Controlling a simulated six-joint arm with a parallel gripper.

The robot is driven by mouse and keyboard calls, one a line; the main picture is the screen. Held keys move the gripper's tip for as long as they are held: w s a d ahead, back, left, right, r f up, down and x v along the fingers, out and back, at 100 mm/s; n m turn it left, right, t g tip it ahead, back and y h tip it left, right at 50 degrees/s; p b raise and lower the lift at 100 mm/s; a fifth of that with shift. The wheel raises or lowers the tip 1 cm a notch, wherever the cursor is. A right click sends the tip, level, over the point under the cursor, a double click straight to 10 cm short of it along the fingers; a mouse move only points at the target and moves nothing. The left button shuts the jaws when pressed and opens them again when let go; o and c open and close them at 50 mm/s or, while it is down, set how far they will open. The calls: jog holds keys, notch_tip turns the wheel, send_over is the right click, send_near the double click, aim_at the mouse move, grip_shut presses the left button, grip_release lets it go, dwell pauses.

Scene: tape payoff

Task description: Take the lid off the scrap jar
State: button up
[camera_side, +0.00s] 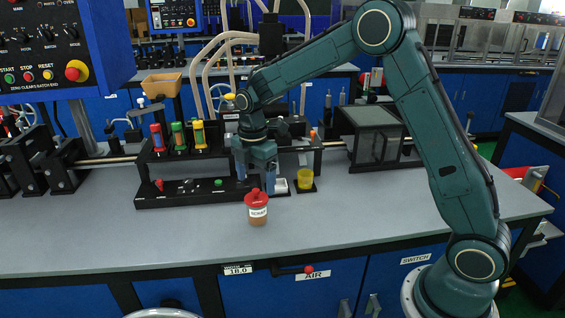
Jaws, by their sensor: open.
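The scrap jar (258,213) stands upright near the front of the grey bench, with a white label and brownish contents. Its red lid (256,195) with a small knob sits on top. My gripper (256,187) points down just behind and above the jar, its grey-blue fingers open. The fingertips show close to the lid in the picture, but I cannot tell whether they touch it or are behind it.
A black rack (185,197) with coloured-handled tools stands behind and left of the jar. A yellow cup (305,178) is right of the gripper. A dark box (372,138) stands further right. The bench front (150,245) is clear.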

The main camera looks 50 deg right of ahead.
aim_at(255, 190)
jog(key=shift+f, duration=2.05)
jog(key=c, duration=1)
